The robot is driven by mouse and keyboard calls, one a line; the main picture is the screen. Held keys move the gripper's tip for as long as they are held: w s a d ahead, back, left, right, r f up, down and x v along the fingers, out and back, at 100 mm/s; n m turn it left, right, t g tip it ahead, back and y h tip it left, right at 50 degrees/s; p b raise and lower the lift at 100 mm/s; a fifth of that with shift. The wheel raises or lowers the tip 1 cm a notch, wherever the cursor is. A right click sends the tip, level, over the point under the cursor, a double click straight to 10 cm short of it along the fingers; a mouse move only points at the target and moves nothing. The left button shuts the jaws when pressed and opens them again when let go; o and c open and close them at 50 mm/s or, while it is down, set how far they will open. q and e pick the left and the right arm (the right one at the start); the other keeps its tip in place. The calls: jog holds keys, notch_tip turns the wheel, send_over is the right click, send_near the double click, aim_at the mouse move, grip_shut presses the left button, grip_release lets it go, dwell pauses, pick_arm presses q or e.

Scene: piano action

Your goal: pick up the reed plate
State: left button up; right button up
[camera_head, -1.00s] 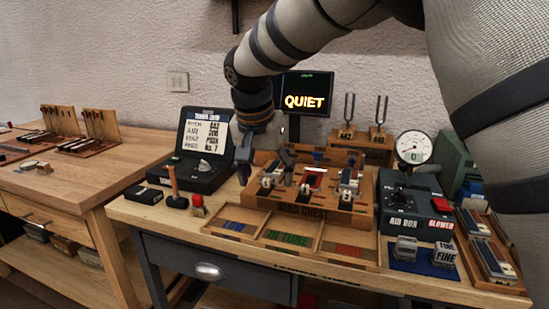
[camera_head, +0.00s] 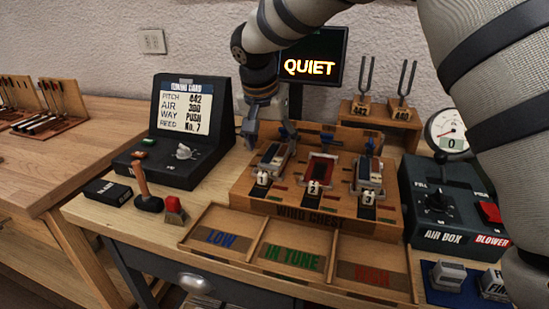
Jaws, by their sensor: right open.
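The wind chest (camera_head: 300,212) is a wooden block with three numbered stations. A silver reed plate (camera_head: 275,157) lies at station 1, and a similar plate (camera_head: 369,174) lies at station 3. Station 2 (camera_head: 320,171) shows a red-edged slot; I cannot tell whether a plate lies in it. My right gripper (camera_head: 268,134) reaches down from above, open and empty, over the back end of the station 1 plate. I cannot tell whether a finger touches anything. My left gripper is out of view.
A three-bin tray (camera_head: 262,251), marked low, in tune and high, lies in front. The tuning card box (camera_head: 178,165) stands left, with a wooden-handled tool (camera_head: 145,192) and red button (camera_head: 174,208) nearby. Right are the air box (camera_head: 447,205) and gauge; tuning forks (camera_head: 365,82) stand behind.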

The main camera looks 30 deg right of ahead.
aim_at(275, 153)
jog(key=x, duration=0.3)
jog(key=shift+d+f, duration=0.25)
jog(key=shift+f, duration=0.05)
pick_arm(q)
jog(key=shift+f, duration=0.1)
pick_arm(e)
jog(key=shift+r, duration=0.1)
jog(key=c, duration=1.3)
